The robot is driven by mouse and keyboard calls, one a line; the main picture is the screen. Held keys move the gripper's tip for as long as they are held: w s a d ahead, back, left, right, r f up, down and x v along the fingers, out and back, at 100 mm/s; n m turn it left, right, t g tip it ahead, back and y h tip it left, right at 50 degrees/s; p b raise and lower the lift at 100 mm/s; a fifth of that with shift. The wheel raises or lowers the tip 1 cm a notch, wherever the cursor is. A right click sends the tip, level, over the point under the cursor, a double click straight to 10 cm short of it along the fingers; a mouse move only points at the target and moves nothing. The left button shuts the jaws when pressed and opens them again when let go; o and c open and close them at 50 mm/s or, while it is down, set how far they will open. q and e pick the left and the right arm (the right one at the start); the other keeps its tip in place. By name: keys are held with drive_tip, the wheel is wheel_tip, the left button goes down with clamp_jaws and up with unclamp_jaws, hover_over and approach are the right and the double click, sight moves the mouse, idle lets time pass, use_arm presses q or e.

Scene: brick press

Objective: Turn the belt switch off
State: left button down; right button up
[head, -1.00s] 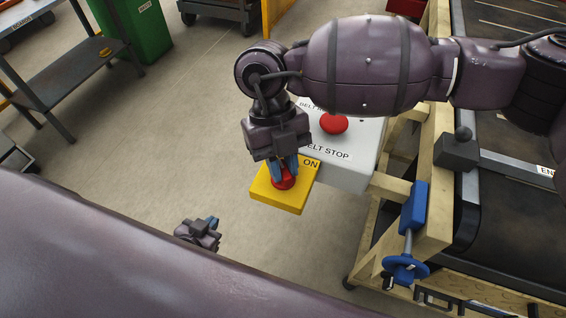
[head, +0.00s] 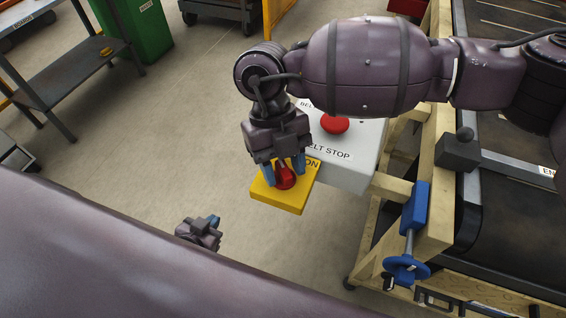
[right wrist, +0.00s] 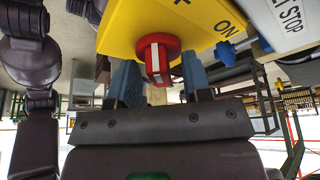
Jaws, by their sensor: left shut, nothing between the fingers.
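The belt switch is a yellow box (head: 292,203) with a red rotary knob (head: 286,181), its "ON" label partly hidden by my right gripper. In the right wrist view the knob (right wrist: 158,52) has a white-marked grip pointing down the picture, while "ON" sits up to its right. My right gripper (head: 283,168) is at the knob, its blue fingers spread on either side. In the right wrist view the fingers (right wrist: 160,82) stand apart with gaps to the knob. My left gripper (head: 207,228) is shut and empty, low and left of the box.
A grey box with a red "BELT STOP" button (head: 335,124) adjoins the yellow box, partly behind my right arm. A wooden frame (head: 432,225) with a blue handwheel (head: 406,269) and a dark conveyor belt (head: 510,235) stand at right. Open floor lies left.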

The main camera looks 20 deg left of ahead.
drive_tip(key=shift+r, duration=0.1)
drive_tip(key=v, duration=1)
drive_tip(key=shift+r, duration=0.35)
drive_tip(key=shift+a+f, duration=0.1)
